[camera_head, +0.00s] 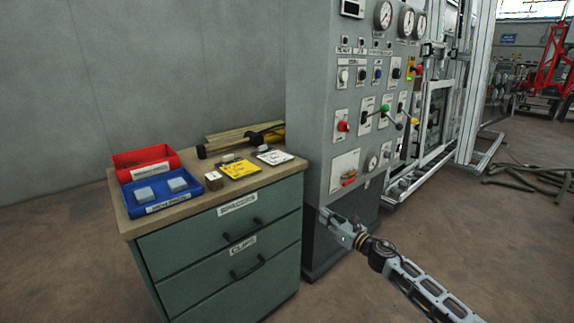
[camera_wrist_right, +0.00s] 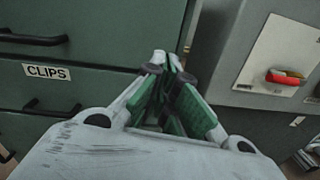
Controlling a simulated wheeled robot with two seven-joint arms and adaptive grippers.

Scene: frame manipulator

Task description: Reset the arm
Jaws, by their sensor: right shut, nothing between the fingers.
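My right arm comes in from the lower right of the head view. My right gripper (camera_head: 330,216) is in front of the lower part of the grey control panel (camera_head: 322,130), beside the right edge of the green drawer cabinet (camera_head: 225,247). In the right wrist view its fingers (camera_wrist_right: 168,62) are together with nothing between them. They point toward the gap between the cabinet drawers and the panel. I cannot tell whether they touch either one. My left gripper is not in view.
On the cabinet top are a red bin (camera_head: 146,163), a blue bin (camera_head: 160,190) with grey blocks, a yellow card (camera_head: 239,169) and a dark tool (camera_head: 262,137). The panel carries gauges, knobs and levers. Metal framing (camera_head: 460,100) stands behind it. Cables (camera_head: 530,175) lie on the floor at right.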

